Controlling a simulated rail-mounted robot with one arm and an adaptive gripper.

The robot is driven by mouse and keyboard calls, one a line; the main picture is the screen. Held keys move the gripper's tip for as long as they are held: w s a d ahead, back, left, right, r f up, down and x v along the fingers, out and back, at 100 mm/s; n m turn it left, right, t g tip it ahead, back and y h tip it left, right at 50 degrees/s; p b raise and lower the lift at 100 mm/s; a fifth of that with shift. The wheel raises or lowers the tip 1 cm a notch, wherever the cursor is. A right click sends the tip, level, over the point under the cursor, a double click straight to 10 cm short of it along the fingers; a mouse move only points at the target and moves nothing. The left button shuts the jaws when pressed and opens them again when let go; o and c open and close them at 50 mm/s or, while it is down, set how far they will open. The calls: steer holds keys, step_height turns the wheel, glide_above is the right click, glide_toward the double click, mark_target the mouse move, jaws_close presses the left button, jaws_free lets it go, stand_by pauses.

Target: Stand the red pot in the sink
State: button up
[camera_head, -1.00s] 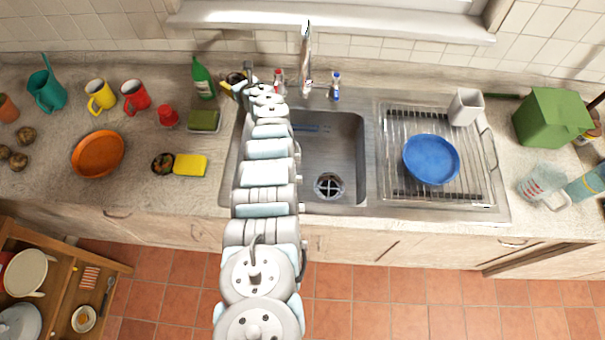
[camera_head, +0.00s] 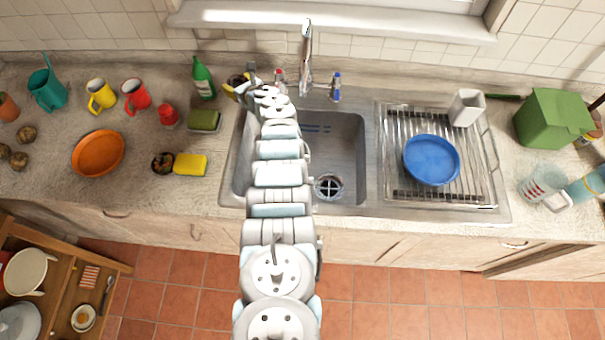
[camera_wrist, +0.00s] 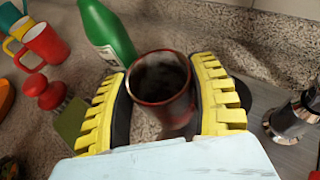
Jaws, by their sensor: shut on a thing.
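The red pot (camera_wrist: 162,90), with a dark red rim and a dark inside, is between the two yellow fingers of my gripper (camera_wrist: 163,72) in the wrist view. The fingers are shut on its sides and its mouth faces the camera. In the head view my gripper (camera_head: 238,86) is at the back left corner of the sink (camera_head: 345,150), over the counter edge. The arm hides most of the pot there. The sink basin is empty where visible, with the drain (camera_head: 328,187) showing; the arm covers its left part.
The faucet (camera_head: 306,60) rises behind the basin. A drying rack with a blue bowl (camera_head: 431,160) is to the right.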

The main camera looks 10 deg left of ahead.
steer(key=shift+s+d+f, duration=0.1)
steer(key=shift+s, duration=0.15)
steer(key=shift+s+d+f+n+g+y, duration=0.1)
steer(key=shift+d+f+n+g+y, duration=0.05)
steer(key=shift+d+n+g+y, duration=0.15)
steer(key=shift+s+f, duration=0.1)
steer(key=shift+s+d+f+g, duration=0.2)
steer(key=shift+g, duration=0.1)
steer(key=shift+a, duration=0.1)
steer(key=shift+s+r+n, duration=0.1)
steer(key=shift+r+n, duration=0.05)
steer(key=shift+n, duration=0.15)
stand_by(0.5)
